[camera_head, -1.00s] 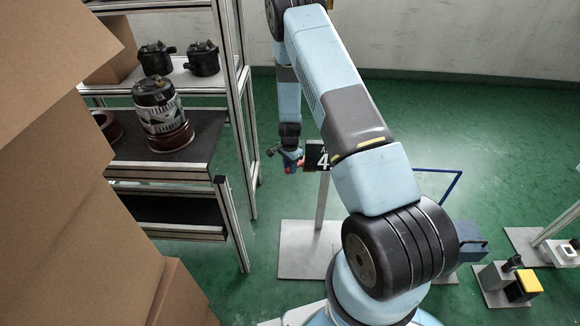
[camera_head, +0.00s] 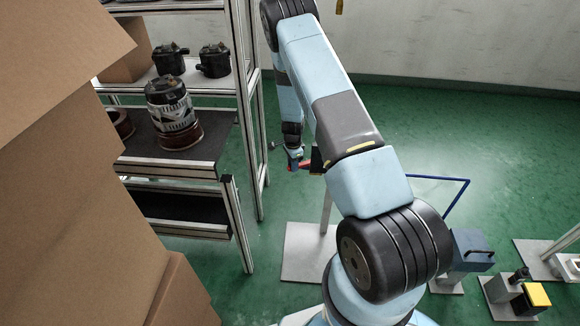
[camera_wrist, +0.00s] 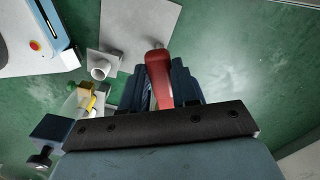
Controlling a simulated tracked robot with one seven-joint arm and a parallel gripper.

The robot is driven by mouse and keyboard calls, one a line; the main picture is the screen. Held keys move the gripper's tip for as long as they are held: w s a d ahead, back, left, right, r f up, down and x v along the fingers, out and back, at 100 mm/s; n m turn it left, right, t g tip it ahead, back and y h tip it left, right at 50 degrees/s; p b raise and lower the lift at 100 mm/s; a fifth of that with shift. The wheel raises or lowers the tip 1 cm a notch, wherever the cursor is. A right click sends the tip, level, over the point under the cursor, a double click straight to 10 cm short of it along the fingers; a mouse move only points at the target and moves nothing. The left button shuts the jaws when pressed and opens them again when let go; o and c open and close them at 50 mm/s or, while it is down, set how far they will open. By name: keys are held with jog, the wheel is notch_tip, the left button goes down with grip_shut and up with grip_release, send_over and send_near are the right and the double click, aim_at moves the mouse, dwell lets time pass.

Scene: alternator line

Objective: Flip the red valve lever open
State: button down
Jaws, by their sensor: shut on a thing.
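The red valve lever (camera_wrist: 159,82) runs between the two dark fingers of my gripper (camera_wrist: 160,88) in the wrist view, and the gripper is shut on it. In the head view my gripper (camera_head: 294,160) is left of the stand's post, with a short red part of the lever (camera_head: 305,167) showing at its right. A dark plate (camera_head: 316,160) beside it is mostly hidden behind my arm. The valve body is hard to make out.
The stand's grey floor plate (camera_head: 303,265) lies below. A shelf rack (camera_head: 243,130) with alternator parts stands left of the gripper. Cardboard boxes (camera_head: 70,200) fill the left foreground. A blue box (camera_head: 468,250) and a yellow-topped block (camera_head: 536,295) are at right. Green floor behind is open.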

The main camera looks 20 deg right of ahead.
jog(key=shift+d, duration=0.2)
jog(key=c, duration=0.8)
grip_release()
jog(key=shift+a, duration=0.1)
jog(key=shift+c, duration=0.2)
jog(key=shift+s, duration=0.1)
notch_tip(320, 180, up, 14)
jog(key=shift+f, duration=0.15)
jog(key=shift+c, duration=0.4)
